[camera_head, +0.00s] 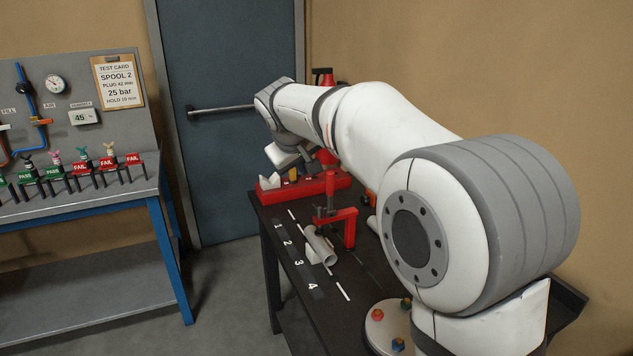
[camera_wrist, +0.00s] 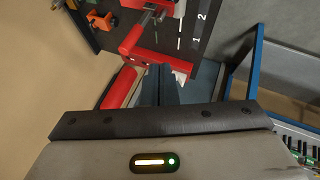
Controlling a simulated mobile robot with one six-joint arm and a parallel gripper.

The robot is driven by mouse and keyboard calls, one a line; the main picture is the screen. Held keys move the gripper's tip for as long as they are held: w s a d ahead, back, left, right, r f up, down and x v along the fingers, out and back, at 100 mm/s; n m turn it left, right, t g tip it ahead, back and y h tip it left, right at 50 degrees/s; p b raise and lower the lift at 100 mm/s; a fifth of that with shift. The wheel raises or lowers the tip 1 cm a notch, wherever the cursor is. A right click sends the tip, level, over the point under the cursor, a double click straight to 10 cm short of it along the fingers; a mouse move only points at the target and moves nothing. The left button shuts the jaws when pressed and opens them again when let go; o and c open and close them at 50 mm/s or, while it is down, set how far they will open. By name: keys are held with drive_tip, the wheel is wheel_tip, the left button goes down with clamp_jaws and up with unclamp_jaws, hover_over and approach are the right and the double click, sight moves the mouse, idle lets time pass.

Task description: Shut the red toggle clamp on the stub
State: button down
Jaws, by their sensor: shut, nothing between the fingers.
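The red toggle clamp (camera_head: 350,228) stands on the dark bench in the head view. Its red handle points up, and its horizontal red arm reaches left near the back end of the stub. Whether it presses on the stub, I cannot tell. The stub (camera_head: 319,245) is a grey tube lying tilted beside the clamp. My gripper (camera_head: 288,157) is beyond the clamp, above the red rack at the bench's far end. In the wrist view, my gripper's dark fingers (camera_wrist: 170,88) are together and empty, apart from the clamp. Part of red clamp hardware (camera_wrist: 160,4) shows at the top edge.
The long red rack (camera_head: 325,184) lies under my gripper, with a white piece (camera_head: 269,181) at its left end. A round plate (camera_head: 380,342) with coloured knobs is at the near end. A blue-framed table (camera_head: 150,190) stands left. A grey door (camera_head: 225,100) is behind.

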drive_tip(key=p, duration=0.2)
approach(330, 193)
wheel_tip(330, 193, down, 3)
drive_tip(key=w+a, duration=0.2)
drive_tip(key=w, duration=0.1)
drive_tip(key=shift+w+d+f, duration=0.1)
drive_tip(key=shift+w+d, duration=0.15)
drive_tip(key=shift+d, duration=0.45)
